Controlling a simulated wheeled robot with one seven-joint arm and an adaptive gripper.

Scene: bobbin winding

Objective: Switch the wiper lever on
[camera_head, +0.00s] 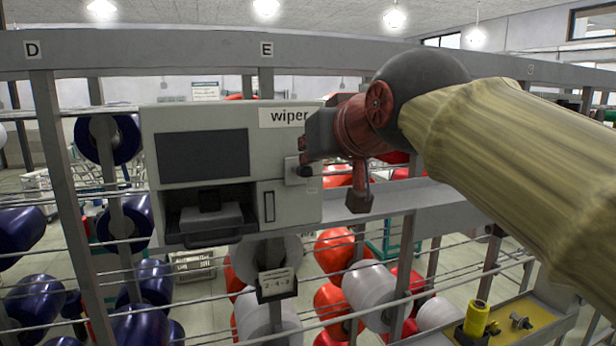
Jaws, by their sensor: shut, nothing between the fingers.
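The wiper unit (165,126) is a pale grey box with a "wiper" label (287,117), mounted on the rack in the middle left. It has a dark panel (203,155) and a recess with a drawer-like part (209,222) below it.
The grey rack beam (150,50) with letters runs across the top. Thin horizontal wires cross in front of blue, red and white bobbins. A tag (276,285) hangs below the unit. A yellow tray (533,318) with a yellow spool (476,318) is at lower right.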

